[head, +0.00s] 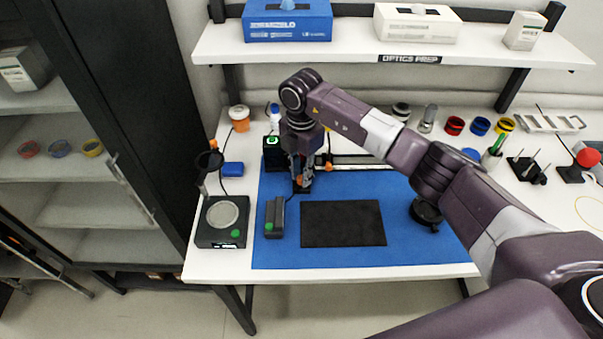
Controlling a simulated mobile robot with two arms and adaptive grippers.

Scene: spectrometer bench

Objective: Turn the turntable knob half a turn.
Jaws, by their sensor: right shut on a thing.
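My right arm comes in from the right, and its gripper (302,181) points down at the back left of the blue mat (281,256). Its fingers are closed around a small dark part, taken to be the turntable knob. The fingers hide most of it, so its angle cannot be read. The turntable itself is largely hidden behind the gripper and wrist. A black rail (357,160) runs to the right behind the gripper. My left gripper is not in view.
A grey box with a green dot (275,217) and a black pad (343,223) lie just in front of the gripper. A black device with a round grey plate (222,214) stands at left. A black box with a green display (272,150) stands close behind. The mat's front strip is clear.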

